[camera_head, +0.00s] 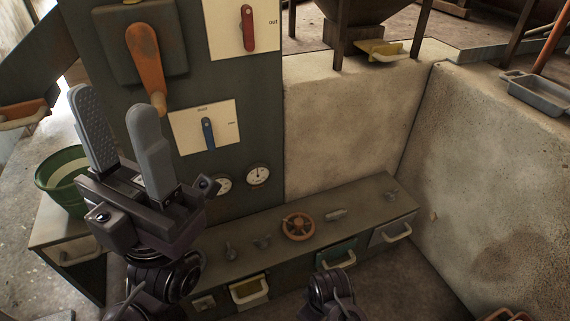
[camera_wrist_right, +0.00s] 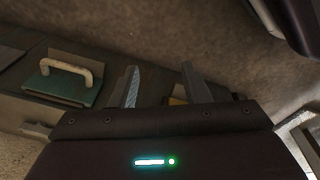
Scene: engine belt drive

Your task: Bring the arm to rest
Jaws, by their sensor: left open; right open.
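My left gripper (camera_head: 112,103) is raised at the left of the head view, in front of the dark panel. Its two grey fingers point up and stand apart, with nothing between them. In the right wrist view my right gripper (camera_wrist_right: 159,72) has its two fingers apart and empty, beside the drawer fronts. In the head view a dark arm part of mine shows at the bottom centre; the right fingers cannot be made out there.
The dark panel (camera_head: 262,95) carries an orange crank (camera_head: 145,58), a red lever (camera_head: 247,27), a blue lever (camera_head: 208,133) and two gauges. A green bucket (camera_head: 58,180) stands left. Concrete walls close the right.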

